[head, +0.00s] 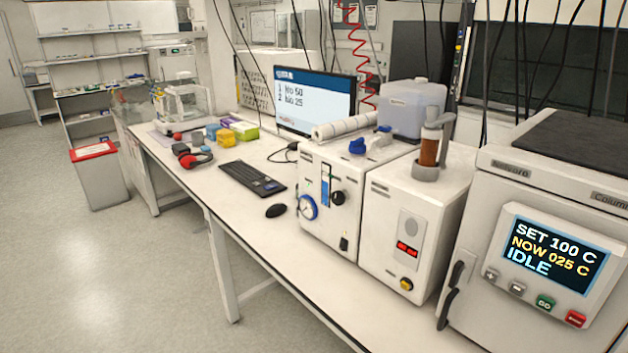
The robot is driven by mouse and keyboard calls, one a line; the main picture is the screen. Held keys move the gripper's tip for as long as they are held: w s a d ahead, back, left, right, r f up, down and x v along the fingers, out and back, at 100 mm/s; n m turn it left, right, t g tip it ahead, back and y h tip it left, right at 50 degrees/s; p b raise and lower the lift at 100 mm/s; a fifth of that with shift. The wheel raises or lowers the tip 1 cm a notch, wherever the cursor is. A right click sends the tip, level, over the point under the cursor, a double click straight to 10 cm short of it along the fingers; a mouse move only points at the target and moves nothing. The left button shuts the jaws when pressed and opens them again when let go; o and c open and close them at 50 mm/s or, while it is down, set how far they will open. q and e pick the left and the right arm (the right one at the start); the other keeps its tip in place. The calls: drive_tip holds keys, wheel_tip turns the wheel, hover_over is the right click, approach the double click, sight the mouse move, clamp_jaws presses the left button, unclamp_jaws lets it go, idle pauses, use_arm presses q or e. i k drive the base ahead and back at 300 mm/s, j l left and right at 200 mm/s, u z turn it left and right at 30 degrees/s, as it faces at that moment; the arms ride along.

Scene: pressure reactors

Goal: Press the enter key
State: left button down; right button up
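A black keyboard (252,179) lies on the white lab bench, in front of a monitor (315,103) that shows a blue header and short lines of text. Neither of my grippers is in the head view, and nothing touches the keyboard.
A black mouse (276,210) lies near the keyboard. White instruments with a gauge (308,207) stand to the right, then an oven-like unit with a display (555,255) reading IDLE. Red headphones (195,160) and small boxes lie left. Floor (110,270) before the bench is clear.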

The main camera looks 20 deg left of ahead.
sight(269, 187)
drive_tip(key=i+j+z, duration=0.1)
drive_tip(key=j, duration=0.25)
drive_tip(key=i+j+z, duration=0.1)
drive_tip(key=i+j, duration=0.15)
drive_tip(key=j, duration=0.15)
drive_tip(key=i+j+z, duration=0.1)
drive_tip(key=j, duration=0.25)
drive_tip(key=i+j+z, duration=0.1)
drive_tip(key=j, duration=0.3)
drive_tip(key=i+j+z, duration=0.15)
drive_tip(key=j, duration=0.3)
drive_tip(key=i+j+z, duration=0.1)
drive_tip(key=j, duration=0.3)
drive_tip(key=i+j, duration=0.1)
drive_tip(key=j, duration=0.25)
drive_tip(key=i+j, duration=0.1)
drive_tip(key=j, duration=0.55)
drive_tip(key=i, duration=0.05)
